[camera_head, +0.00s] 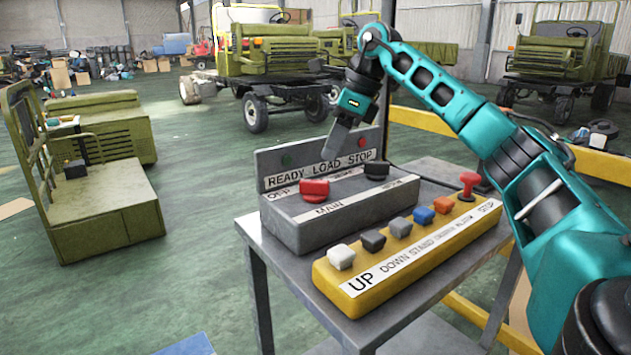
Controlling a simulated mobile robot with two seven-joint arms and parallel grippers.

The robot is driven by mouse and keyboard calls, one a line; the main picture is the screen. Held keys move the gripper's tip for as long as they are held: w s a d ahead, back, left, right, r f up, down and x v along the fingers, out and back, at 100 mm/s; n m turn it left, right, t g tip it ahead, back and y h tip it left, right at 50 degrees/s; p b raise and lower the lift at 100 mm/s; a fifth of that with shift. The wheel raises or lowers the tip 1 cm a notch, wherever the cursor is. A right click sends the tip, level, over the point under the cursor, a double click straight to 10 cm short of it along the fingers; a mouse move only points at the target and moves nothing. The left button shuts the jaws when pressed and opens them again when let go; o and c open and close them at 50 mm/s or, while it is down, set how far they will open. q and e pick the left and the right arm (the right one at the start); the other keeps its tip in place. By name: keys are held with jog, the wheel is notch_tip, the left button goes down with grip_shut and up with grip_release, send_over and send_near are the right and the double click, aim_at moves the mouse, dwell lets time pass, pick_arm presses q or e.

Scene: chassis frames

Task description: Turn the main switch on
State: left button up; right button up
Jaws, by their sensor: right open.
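The main switch is a red rotary knob (314,189) on top of the grey control box (300,235), with the label MAIN in front of it and OFF to its left. I cannot tell exactly which way the knob points. My right gripper (332,152) comes in from the right and points down, above and slightly right of the red knob, apart from it. Its fingers overlap the upright READY LOAD STOP panel (268,164) in the picture. It is open, with nothing seen between its fingers. My left gripper does not show.
A black knob (377,170) sits right of the red one. In front lies a yellow button box (345,297) with several coloured buttons and a red mushroom button (469,183). Both boxes stand on a grey metal table (262,262). Green vehicles (270,62) stand behind.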

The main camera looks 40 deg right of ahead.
aim_at(316, 181)
jog(key=b+x, duration=0.1)
jog(key=x, duration=0.7)
jog(key=shift+w, duration=0.15)
grip_shut()
